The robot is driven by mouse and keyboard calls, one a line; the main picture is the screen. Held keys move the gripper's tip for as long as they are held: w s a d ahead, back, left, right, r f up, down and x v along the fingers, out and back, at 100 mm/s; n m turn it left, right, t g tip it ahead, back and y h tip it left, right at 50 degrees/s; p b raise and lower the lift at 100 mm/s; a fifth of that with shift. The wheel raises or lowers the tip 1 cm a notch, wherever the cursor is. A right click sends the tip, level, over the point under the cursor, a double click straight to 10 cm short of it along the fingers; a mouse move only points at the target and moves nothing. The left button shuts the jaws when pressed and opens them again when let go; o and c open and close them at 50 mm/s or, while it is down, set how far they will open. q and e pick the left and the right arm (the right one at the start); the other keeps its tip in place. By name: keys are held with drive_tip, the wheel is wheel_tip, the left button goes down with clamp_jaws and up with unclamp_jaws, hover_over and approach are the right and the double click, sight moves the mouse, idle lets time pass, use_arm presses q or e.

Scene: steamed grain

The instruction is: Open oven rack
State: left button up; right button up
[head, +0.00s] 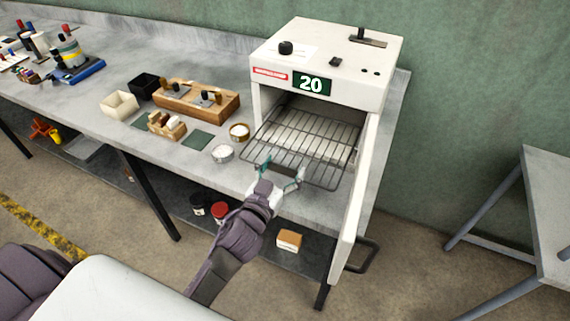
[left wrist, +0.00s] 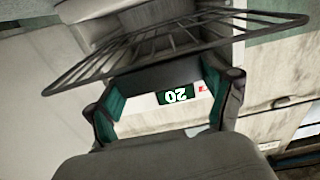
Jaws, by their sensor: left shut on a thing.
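The white oven (head: 330,60) stands at the right end of the bench with a green "20" display on its front. Its door (head: 352,205) is swung wide open on the right side. The wire oven rack (head: 318,135) sticks partly out of the oven mouth; its bars also show in the left wrist view (left wrist: 170,45). My right gripper is not in view.
Wooden holders (head: 197,100) and a green pad (head: 198,139) are farther left. The door handle (head: 365,256) juts out at lower right. A second table (head: 550,215) stands at right.

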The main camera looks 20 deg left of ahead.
use_arm(q)
drive_tip(key=o, duration=1.5)
drive_tip(key=shift+o, duration=0.2)
drive_tip(key=s, duration=1.2)
drive_tip(key=shift+a, duration=0.2)
